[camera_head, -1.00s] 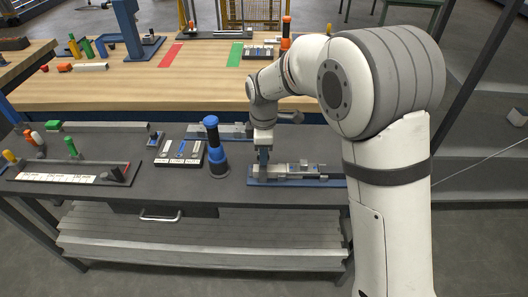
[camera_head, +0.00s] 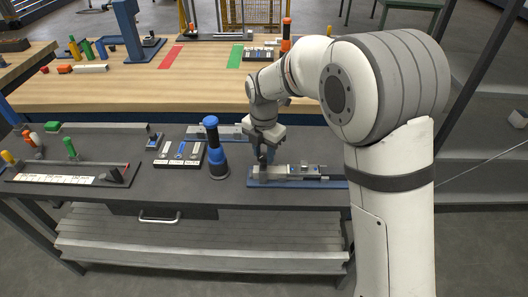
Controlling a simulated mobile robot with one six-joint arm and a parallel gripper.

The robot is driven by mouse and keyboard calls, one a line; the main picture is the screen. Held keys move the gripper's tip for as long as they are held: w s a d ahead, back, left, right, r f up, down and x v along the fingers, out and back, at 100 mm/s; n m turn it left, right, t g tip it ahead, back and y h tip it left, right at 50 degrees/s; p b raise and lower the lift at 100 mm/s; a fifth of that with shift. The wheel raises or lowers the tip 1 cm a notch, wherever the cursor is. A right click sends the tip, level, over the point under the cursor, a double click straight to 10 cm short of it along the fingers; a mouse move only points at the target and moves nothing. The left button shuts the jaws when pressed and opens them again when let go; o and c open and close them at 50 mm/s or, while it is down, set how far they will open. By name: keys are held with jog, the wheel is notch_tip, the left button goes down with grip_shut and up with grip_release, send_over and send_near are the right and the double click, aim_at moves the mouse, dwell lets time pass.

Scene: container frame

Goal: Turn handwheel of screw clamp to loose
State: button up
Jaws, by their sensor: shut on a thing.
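The screw clamp (camera_head: 300,172) is a grey metal fixture on a blue base plate (camera_head: 290,184) near the front edge of the dark table, right of centre. My gripper (camera_head: 265,158) points down at the clamp's left end and is shut on the handwheel there. The handwheel itself is hidden by the fingers and too small to make out. My arm reaches in from the right and covers the right end of the base plate.
A blue and black upright cylinder (camera_head: 215,150) stands just left of the clamp. A labelled black tray (camera_head: 179,153) lies further left, and a long rail fixture (camera_head: 70,172) at the far left. A wooden bench (camera_head: 150,85) stands behind.

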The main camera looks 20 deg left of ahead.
aim_at(264, 155)
jog(key=shift+r+n, duration=0.1)
jog(key=shift+n, duration=1.4)
jog(key=shift+w, duration=0.1)
jog(key=o, duration=1)
notch_tip(264, 155, up, 8)
jog(key=shift+f+b, duration=0.15)
jog(key=shift+b, duration=0.15)
